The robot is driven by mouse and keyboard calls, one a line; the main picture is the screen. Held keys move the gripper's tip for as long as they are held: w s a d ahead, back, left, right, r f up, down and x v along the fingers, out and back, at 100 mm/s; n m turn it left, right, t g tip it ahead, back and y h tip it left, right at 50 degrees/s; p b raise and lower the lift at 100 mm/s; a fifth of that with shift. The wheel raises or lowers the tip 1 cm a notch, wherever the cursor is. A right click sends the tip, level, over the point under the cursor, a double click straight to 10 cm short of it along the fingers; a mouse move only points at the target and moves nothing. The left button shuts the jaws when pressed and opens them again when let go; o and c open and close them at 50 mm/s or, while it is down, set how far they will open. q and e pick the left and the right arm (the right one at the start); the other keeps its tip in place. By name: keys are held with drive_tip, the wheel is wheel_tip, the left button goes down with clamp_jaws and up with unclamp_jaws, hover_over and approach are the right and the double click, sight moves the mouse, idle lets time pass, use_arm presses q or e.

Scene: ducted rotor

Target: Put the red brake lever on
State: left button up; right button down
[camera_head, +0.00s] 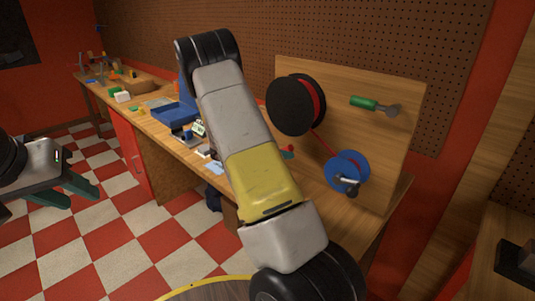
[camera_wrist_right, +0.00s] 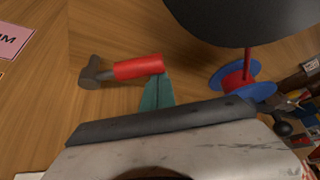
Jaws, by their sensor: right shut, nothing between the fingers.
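The red brake lever (camera_wrist_right: 138,67) is on the wooden board (camera_wrist_right: 195,75) in the right wrist view, its grey head at the left and its red handle pointing right. In the head view only a bit of red (camera_head: 291,148) shows beside my right arm; the rest is hidden. My right gripper (camera_head: 287,155) is shut and empty. Its teal fingertips (camera_wrist_right: 158,85) are at the free end of the red handle, touching or very near it; I cannot tell which. My left gripper (camera_head: 84,197) is open and empty over the floor at the left.
The board carries a black spool (camera_head: 293,105) with red cord running to a blue reel (camera_head: 347,167) with a crank, and a green-handled lever (camera_head: 365,103). Blue bins (camera_head: 176,114) and small items crowd the bench's left part. The checkered floor is open.

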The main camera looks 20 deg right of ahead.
drive_tip(key=shift+w+a+r+n+g+h, duration=0.25)
drive_tip(key=shift+w+r+n, duration=0.2)
drive_tip(key=shift+w+r, duration=0.15)
drive_tip(key=shift+w+a+r+n+g+h, duration=0.15)
drive_tip(key=shift+w+r+n+g+h, duration=0.1)
drive_tip(key=shift+w+r+n, duration=0.35)
drive_tip(key=shift+r, duration=0.1)
drive_tip(key=shift+a, duration=0.1)
